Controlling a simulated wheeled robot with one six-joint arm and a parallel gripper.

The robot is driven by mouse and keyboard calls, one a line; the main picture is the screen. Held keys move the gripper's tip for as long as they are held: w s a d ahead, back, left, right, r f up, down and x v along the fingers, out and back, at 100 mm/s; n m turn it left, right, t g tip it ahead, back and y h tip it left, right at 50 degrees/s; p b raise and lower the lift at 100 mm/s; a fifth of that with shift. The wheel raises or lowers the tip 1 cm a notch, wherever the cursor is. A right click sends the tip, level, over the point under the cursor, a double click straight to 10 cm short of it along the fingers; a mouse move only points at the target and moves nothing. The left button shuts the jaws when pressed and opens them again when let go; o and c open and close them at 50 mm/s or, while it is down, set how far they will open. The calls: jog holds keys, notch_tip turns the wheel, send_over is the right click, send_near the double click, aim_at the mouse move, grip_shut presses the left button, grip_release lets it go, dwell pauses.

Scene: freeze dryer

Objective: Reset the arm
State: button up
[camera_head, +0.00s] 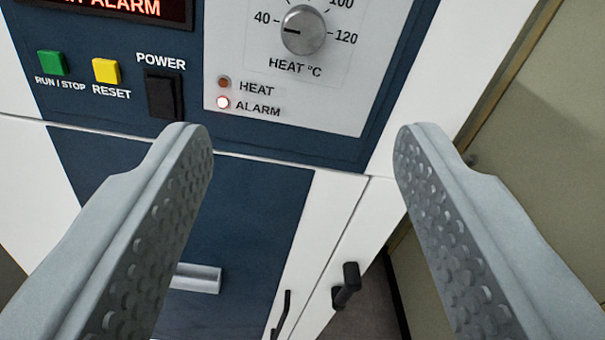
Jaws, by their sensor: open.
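My gripper (303,135) is open and empty. Its two grey textured fingers stand wide apart, left and right, in front of the freeze dryer. Between and beyond the fingers is the dryer's blue control panel (330,152). It bears a green RUN/STOP button (53,62), a yellow RESET button (106,70) and a black POWER switch (162,94). No finger visibly touches the panel.
The display (120,8) is cut off at the top and shows red ALARM text. Below are a silver handle (196,278) on the blue front and black handles (347,285) at the white lower edge. A beige wall (550,130) and a floor gap lie at right.

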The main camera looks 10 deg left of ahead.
dwell(0.4)
jog(key=s+a+f+m+h, duration=0.1)
jog(key=s+f+m+h, duration=0.1)
jog(key=s+f, duration=0.5)
jog(key=s+a+f+m+h, duration=0.1)
jog(key=s+f, duration=0.6)
jog(key=f, duration=1)
jog(key=s+a+f+m+h, duration=0.2)
jog(key=s+f, duration=0.5)
jog(key=f, duration=0.5)
jog(key=shift+s+a+f+m+h, duration=0.3)
jog(key=shift+a+m, duration=0.2)
jog(key=shift+a, duration=0.15)
